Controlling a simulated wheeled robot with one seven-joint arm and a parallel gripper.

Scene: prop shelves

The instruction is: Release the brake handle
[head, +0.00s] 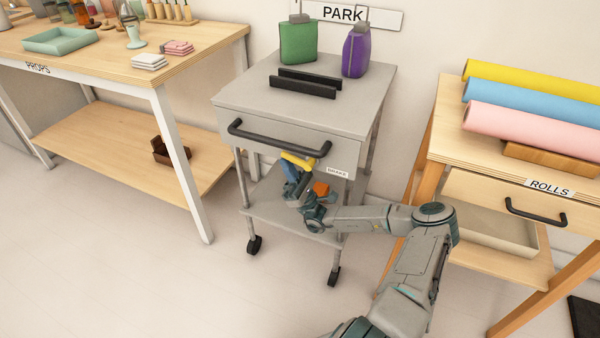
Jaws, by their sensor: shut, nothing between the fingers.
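The grey wheeled cart (345,112) stands in the middle, under the PARK sign. A BRAKE label (337,172) is on its front at the lower right. A short yellow handle (298,161) shows just left of the label, below the black push bar (277,142). My gripper (290,169) is shut and sits right at the yellow handle, just below it. Whether they touch cannot be told. My gripper and wrist hide part of the cart's front and lower shelf.
A green jug (298,42), a purple jug (356,50) and black rails (304,83) are on the cart top. An orange object (321,188) shows behind my wrist. The PROPS table (120,62) stands left, the ROLLS table (470,190) right. Floor at front left is clear.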

